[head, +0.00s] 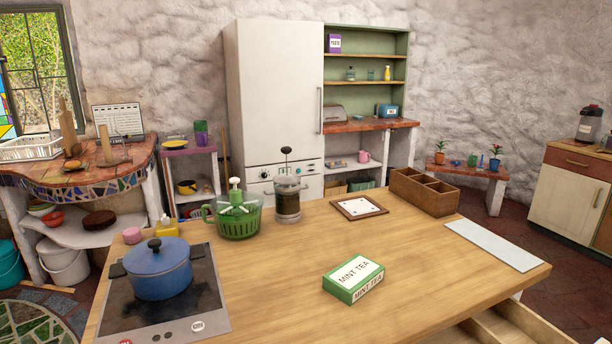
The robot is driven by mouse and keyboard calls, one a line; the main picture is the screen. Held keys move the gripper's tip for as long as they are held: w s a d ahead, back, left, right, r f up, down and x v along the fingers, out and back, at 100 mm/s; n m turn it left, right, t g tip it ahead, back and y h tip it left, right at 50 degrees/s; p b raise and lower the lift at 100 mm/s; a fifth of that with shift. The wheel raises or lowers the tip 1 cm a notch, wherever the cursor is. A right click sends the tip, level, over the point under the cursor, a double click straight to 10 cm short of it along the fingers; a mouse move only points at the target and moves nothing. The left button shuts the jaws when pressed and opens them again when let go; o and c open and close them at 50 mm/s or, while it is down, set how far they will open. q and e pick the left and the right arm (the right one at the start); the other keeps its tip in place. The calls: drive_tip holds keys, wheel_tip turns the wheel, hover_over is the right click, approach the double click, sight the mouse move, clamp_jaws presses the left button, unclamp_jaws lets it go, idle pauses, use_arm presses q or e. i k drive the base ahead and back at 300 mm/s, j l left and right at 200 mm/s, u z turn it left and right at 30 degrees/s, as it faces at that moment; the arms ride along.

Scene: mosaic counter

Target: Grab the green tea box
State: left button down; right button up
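A green tea box (353,280) with a white label reading "MINT TEA" lies flat on the wooden counter (270,300), right of the middle and toward the front edge. Nothing touches it and its top and front side show fully. Neither of my grippers is in the head view.
On the counter, a blue pot (158,270) stands on a hob (208,300) at the left. A green salad spinner (236,218), a French press (288,200), a framed tile (359,207), a wooden divided box (424,190) and a pale board (495,245) stand farther back. The counter around the tea box is clear.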

sight(353, 279)
drive_tip(key=z, duration=1.55)
drive_tip(key=u, duration=1.25)
drive_tip(key=i+l, duration=0.1)
drive_tip(key=l, duration=0.3)
drive_tip(key=i+l+z, duration=0.1)
drive_tip(key=l, duration=0.3)
drive_tip(key=i+l+z, duration=0.1)
drive_tip(key=l, duration=0.3)
drive_tip(key=i, duration=0.1)
